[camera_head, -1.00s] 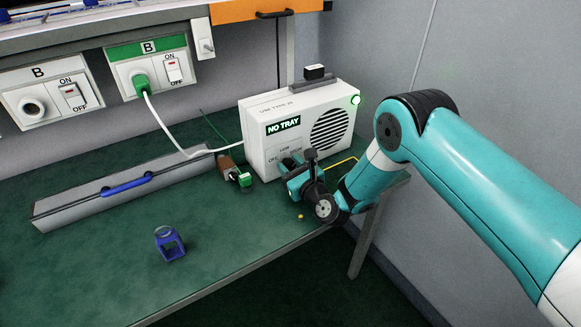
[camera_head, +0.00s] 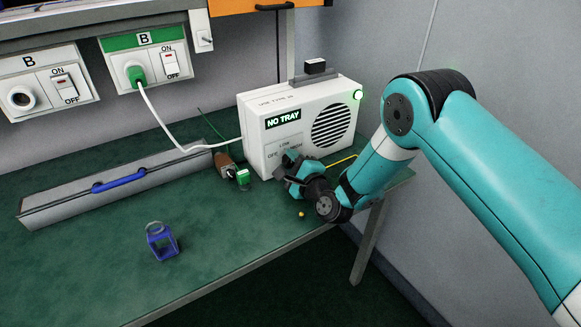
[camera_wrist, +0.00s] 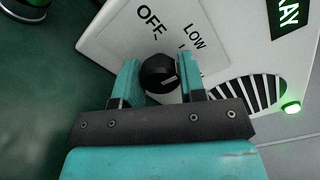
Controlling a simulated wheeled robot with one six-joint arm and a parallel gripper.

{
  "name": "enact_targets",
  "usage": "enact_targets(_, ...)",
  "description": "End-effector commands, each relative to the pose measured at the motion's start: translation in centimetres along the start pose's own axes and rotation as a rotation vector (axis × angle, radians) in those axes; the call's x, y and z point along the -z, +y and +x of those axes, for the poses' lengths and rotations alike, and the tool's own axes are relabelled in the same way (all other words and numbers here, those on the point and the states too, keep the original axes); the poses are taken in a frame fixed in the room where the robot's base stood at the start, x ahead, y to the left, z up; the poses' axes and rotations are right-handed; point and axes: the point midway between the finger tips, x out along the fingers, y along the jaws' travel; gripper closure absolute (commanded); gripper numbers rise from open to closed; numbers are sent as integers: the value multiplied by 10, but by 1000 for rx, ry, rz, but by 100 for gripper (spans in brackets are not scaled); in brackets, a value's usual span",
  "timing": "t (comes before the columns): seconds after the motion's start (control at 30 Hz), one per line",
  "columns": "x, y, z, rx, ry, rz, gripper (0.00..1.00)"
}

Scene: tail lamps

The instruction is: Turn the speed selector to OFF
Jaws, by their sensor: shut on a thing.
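The speed selector (camera_wrist: 160,73) is a round black knob with a short white mark on its lower right side in the wrist view. It sits on the front of a white box (camera_head: 262,150) with a lit "NO TRAY" sign. The OFF label (camera_wrist: 149,16) is up and left of the knob, and the LOW label (camera_wrist: 194,38) is up and right. The HIGH label (camera_head: 296,148) shows in the head view. My gripper (camera_wrist: 158,76) has a teal finger on each side of the knob and is shut on it. In the head view my gripper (camera_head: 288,164) hides the knob.
A brown-handled tool (camera_head: 225,163) and a green-and-white item (camera_head: 243,178) lie left of the box. A long grey case (camera_head: 60,205) lies at the back left. A white cable (camera_head: 160,125) runs to the box.

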Motion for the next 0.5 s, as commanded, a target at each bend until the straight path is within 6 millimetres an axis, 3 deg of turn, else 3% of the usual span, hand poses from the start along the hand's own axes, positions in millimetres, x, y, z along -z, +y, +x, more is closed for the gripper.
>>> enact_targets(0.5, 2, 4, 0, 1, 0, -489, 86)
